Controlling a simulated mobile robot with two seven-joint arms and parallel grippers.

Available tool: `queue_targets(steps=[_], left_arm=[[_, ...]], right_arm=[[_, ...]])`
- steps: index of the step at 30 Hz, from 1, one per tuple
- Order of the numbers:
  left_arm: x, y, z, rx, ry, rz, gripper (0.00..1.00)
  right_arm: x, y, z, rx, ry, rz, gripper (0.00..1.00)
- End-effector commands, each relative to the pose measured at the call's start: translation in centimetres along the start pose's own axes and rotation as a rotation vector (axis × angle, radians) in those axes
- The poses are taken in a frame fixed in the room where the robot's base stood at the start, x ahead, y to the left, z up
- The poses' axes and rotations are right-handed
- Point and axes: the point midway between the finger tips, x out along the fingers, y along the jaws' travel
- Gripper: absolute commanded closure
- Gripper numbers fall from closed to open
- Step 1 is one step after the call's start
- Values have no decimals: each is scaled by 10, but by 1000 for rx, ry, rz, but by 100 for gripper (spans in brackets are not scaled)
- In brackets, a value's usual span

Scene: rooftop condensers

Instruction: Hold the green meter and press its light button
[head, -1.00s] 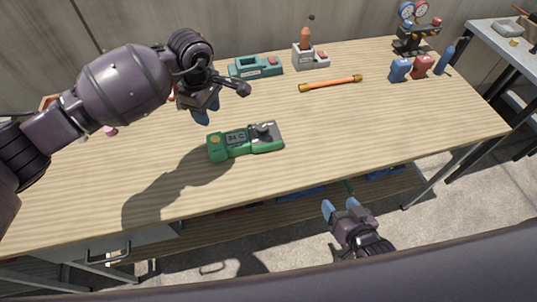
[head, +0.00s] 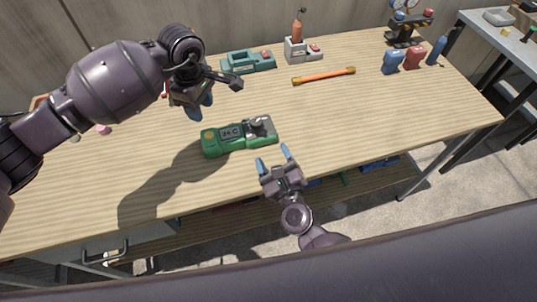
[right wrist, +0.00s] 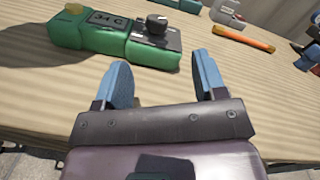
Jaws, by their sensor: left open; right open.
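The green meter (head: 238,146) lies flat on the wooden table, with a small display, a yellow round button (head: 209,135) at its left end and a grey panel with a dark knob at its right end. It also shows in the right wrist view (right wrist: 115,50), ahead of the fingers and to the left. My right gripper (head: 274,159) is open and empty at the table's front edge, just in front of the meter's right end, apart from it. My left gripper (head: 197,108) is open above the table behind and left of the meter; its blue fingers point down.
On the wooden table (head: 370,125) stand a teal device (head: 248,62), a grey holder with an orange tool (head: 302,47), an orange rod (head: 323,76), blue and red small items (head: 412,57) and a gauge set (head: 407,27). The table right of the meter is clear.

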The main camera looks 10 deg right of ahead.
Motion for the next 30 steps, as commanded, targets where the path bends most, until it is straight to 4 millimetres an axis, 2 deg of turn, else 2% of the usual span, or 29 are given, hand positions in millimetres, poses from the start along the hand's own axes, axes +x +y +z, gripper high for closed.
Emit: queue_targets(steps=[3,9,13,17,30], left_arm=[[0,0,0,0,0,0,57],[0,0,0,0,0,0,57],[0,0,0,0,0,0,57],[0,0,0,0,0,0,57],[0,0,0,0,0,0,57]], right_arm=[[7,5,1,215,14,-24,36],[12,9,1,412,26,-48,36],[18,10,1,445,28,-51,36],[32,9,1,446,27,-51,36],[99,6,-2,441,27,-49,36]])
